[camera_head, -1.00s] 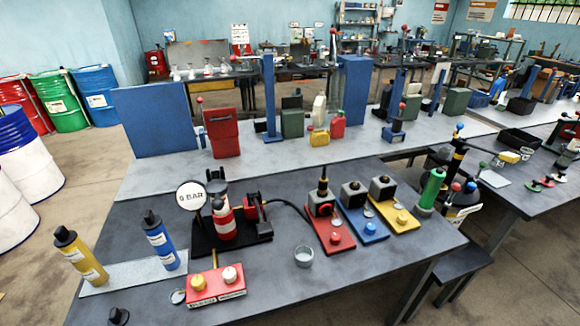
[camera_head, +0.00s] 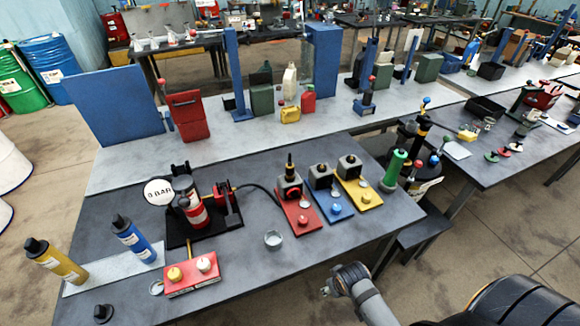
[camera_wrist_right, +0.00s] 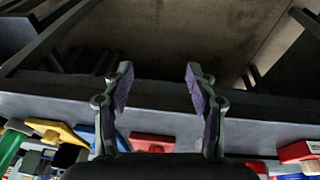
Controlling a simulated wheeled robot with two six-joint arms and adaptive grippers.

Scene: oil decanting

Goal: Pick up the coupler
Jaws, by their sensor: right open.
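I cannot tell for sure which piece is the coupler. A black hose (camera_head: 262,188) runs from the red pump (camera_head: 229,203) to the red-plate station (camera_head: 299,208), where its end is too small to make out. Beside that are a blue-plate station (camera_head: 331,201) and a yellow-plate station (camera_head: 360,193), each with a dark block on it. My right gripper (camera_head: 327,288) is beyond the table's front edge, in front of the stations and apart from them. In the right wrist view, its two fingers (camera_wrist_right: 158,80) are spread with nothing between them. My left gripper is not in view.
A small clear cup (camera_head: 273,240) stands in front of the hose. A red box with two knobs (camera_head: 192,276) is at the front left. A green cylinder (camera_head: 394,170) stands near the table's right end. The front tabletop right of the cup is bare.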

